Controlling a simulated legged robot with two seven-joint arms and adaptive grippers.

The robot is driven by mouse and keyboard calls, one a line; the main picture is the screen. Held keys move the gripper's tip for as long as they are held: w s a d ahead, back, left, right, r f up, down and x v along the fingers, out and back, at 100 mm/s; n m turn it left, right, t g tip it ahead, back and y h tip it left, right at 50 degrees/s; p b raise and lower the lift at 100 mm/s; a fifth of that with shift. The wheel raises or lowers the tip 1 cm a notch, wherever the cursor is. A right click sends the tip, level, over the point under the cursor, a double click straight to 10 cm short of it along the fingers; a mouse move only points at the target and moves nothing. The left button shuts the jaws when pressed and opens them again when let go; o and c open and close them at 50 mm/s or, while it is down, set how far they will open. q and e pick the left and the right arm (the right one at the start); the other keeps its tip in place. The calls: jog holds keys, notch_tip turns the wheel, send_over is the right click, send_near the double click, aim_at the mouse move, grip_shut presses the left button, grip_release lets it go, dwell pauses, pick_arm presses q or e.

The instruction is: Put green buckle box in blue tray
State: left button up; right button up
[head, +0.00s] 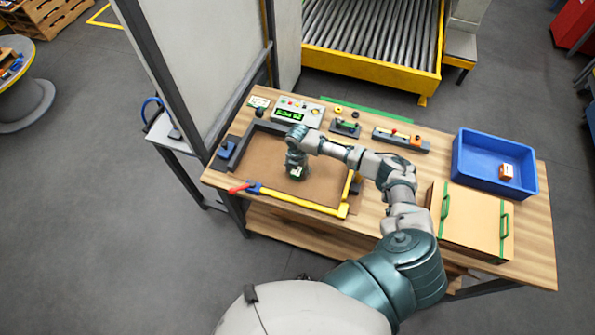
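The blue tray (463,165) stands at the right end of the wooden table, with a small orange-brown box (506,172) inside it. My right gripper (297,170) points down over the brown work surface (322,187) inside the dark and yellow frame. A small item with a white and green face (296,173) shows right at its fingertips. It may be the green buckle box, but it is mostly hidden by the gripper. I cannot tell whether the fingers are closed on it. My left gripper is not in view.
A large tan box with green handles (472,221) lies in front of the tray. A control box (296,111) and small fixtures (401,140) line the table's back. A yellow bar with a red handle (298,200) edges the work surface. A roller conveyor (370,30) stands behind.

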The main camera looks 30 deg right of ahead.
jog(key=c, duration=1.1)
